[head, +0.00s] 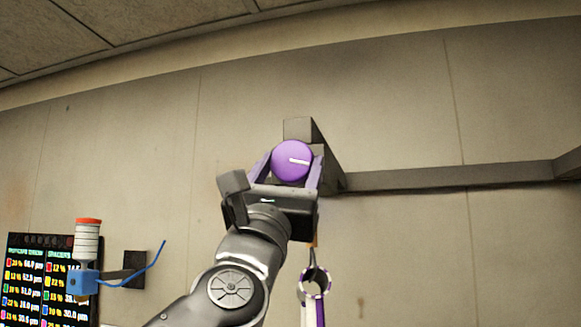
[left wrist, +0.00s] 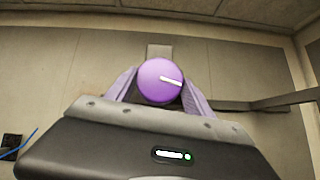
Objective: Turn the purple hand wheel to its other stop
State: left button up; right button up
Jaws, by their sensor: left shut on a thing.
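The purple hand wheel (head: 292,161) is a round knob with a white pointer line on its face, mounted on a grey bracket on the wall. In the head view the line points right and slightly down. My left gripper (head: 290,172) is shut on the wheel, one purple finger on each side. In the left wrist view the wheel (left wrist: 160,81) sits between the two fingers (left wrist: 160,92), with its line pointing right and slightly down. The back of the wheel is hidden. My right gripper is not in view.
A grey rail (head: 450,177) runs right from the bracket along the wall. A blue fixture with a white and orange cylinder (head: 87,243) stands at lower left before a dark chart board (head: 35,275). A ring with purple and white strips (head: 315,283) hangs below the gripper.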

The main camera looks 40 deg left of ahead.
pick_arm(q)
jog(key=c, duration=0.7)
